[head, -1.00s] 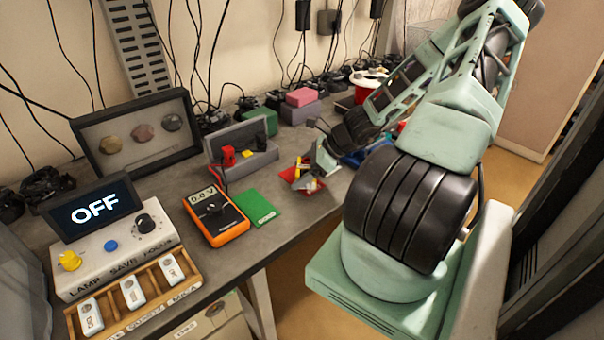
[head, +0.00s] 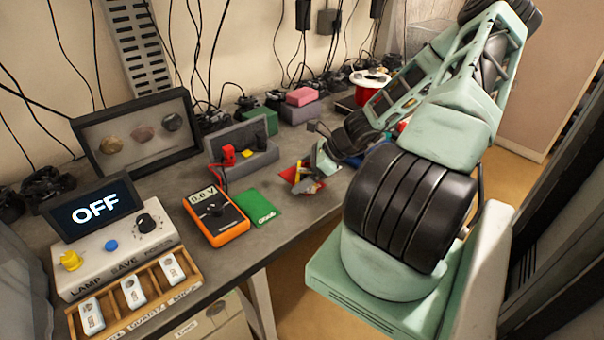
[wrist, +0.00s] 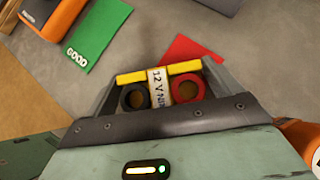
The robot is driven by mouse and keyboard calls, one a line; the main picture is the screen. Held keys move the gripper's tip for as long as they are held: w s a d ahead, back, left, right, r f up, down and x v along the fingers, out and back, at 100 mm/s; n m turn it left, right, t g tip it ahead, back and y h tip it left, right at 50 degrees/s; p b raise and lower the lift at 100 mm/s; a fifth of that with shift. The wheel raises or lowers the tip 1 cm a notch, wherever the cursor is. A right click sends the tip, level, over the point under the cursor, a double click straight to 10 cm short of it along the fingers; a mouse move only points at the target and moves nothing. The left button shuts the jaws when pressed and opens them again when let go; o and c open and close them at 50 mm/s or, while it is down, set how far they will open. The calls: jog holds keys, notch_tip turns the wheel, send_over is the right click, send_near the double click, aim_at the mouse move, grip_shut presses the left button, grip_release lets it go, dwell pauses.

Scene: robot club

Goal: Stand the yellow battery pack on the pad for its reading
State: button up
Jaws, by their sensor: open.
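The yellow battery pack (wrist: 158,88) shows in the wrist view with a black and a red round terminal and a white "12 V" label. It is between the fingers of my gripper (wrist: 163,68), which is open around it. In the head view my gripper (head: 306,181) is low over the red card (head: 289,174), and only a little yellow shows there. The red card (wrist: 192,50) lies just beyond the pack in the wrist view. A grey stand (head: 262,160) with a red clip and a small yellow square (head: 247,154) is behind the meter; which surface is the pad is unclear.
An orange multimeter (head: 228,228) and a green card (head: 257,207) marked "GOOD" lie left of my gripper. A control box (head: 115,255) with an "OFF" screen stands at the left front. Pink and green blocks and cables line the back. Bare bench lies around the cards.

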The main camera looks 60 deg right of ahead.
jog(key=p+v, duration=0.9)
jog(key=v, duration=0.3)
jog(key=shift+p, duration=0.35)
jog(key=w+a+r+n+g, duration=0.3)
jog(key=a+n, duration=0.3)
jog(key=a, duration=0.2)
jog(key=w+a+r+n+g, duration=0.2)
jog(key=a+r+n, duration=0.3)
jog(key=a, duration=0.4)
jog(key=w+a+r+n+g, duration=0.2)
jog(key=w+a+n+g, duration=0.1)
jog(key=a+n, duration=0.45)
jog(key=s+a+r+n+h, duration=0.2)
jog(key=s+a+r+n, duration=0.3)
jog(key=s+a+n, duration=0.2)
jog(key=s+a+r+n+h, duration=0.2)
jog(key=s+a+r+n, duration=0.4)
jog(key=a+n, duration=0.6)
jog(key=shift+s+a, duration=1.05)
jog(key=shift+s, duration=0.1)
